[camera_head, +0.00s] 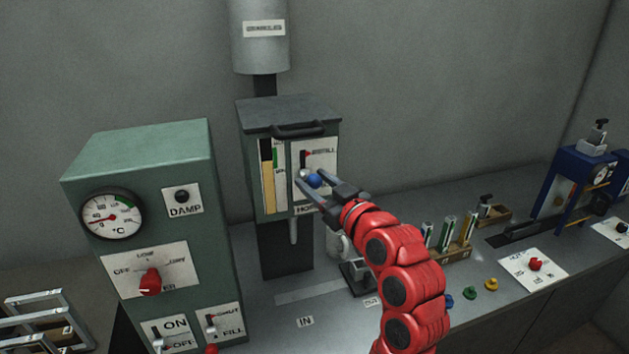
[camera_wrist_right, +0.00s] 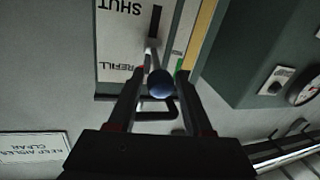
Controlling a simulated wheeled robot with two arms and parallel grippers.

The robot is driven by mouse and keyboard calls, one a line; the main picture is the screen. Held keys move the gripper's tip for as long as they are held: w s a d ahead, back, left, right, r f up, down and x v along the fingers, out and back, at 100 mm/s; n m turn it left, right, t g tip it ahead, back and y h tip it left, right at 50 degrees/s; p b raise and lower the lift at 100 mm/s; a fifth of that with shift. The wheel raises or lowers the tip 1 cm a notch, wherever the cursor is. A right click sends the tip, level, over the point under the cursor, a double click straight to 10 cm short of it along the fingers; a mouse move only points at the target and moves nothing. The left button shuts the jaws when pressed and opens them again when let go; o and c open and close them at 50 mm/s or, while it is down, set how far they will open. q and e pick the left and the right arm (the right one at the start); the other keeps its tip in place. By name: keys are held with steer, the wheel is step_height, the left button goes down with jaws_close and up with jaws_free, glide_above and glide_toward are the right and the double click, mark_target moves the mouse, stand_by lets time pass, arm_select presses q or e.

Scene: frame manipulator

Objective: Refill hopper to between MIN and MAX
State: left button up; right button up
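The grey-green hopper (camera_head: 251,190) stands mid-left in the head view, with a dark lid. Its level gauge (camera_head: 268,190) shows a yellow column below a dark top; a green band runs beside the upper part. A lever with a blue knob (camera_head: 314,181) sticks out of the REFILL/SHUT plate (camera_head: 325,160). My right gripper (camera_head: 322,185) is open, its fingers either side of the knob (camera_wrist_right: 160,84) with small gaps. My left gripper is out of view.
A green control box (camera_head: 150,220) with dial and switches stands left of the hopper. A pipe (camera_head: 260,45) enters from above. A rack with vials (camera_head: 448,240), coloured knobs and a blue press (camera_head: 565,180) are at the right. A metal rack (camera_head: 40,310) is at lower left.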

steer(key=shift+w+a+f, duration=0.1)
jaws_close()
stand_by(1.0)
